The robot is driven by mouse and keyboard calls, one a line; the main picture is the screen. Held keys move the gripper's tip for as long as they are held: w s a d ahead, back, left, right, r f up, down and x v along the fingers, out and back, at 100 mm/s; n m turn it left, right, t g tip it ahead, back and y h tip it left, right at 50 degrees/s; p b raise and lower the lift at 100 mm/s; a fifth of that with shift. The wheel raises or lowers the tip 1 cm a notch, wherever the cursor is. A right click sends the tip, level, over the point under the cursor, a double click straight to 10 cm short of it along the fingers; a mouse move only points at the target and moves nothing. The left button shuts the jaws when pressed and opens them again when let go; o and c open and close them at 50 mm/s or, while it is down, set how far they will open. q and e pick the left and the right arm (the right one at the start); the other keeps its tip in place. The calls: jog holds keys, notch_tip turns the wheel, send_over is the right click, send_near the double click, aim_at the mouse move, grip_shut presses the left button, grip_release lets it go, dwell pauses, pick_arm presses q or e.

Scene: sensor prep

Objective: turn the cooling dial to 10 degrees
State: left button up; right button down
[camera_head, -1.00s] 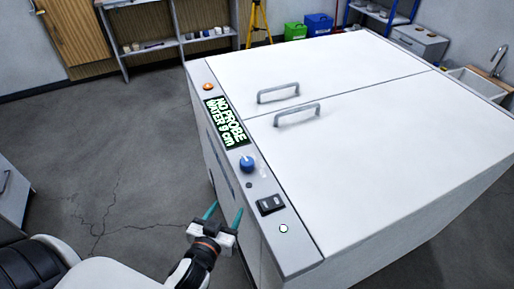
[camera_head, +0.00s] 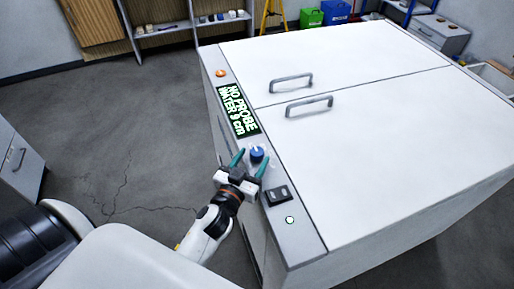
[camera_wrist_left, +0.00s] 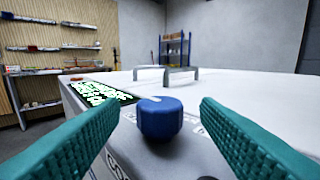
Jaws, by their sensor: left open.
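The blue cooling dial (camera_head: 257,154) sits on the control strip along the left edge of the white tank. My left gripper (camera_head: 250,160) is open, with its teal fingers pointing at the dial, one on each side. In the left wrist view the dial (camera_wrist_left: 159,118) stands between the two open fingers (camera_wrist_left: 160,130), with a gap on both sides. A pale pointer mark shows on its top; the scale around it is too small to read. The display (camera_head: 238,110) reads "NO PROBE" and a "WATER" line in cm. My right gripper is not in view.
A black switch (camera_head: 277,195) and a small lit button (camera_head: 290,220) lie nearer on the strip. An orange button (camera_head: 221,73) is at its far end. Two lid handles (camera_head: 309,106) stand up from the tank top. Floor at the left is clear.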

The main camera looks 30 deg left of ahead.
aim_at(254, 157)
pick_arm(q)
jog(key=shift+w, duration=1.75)
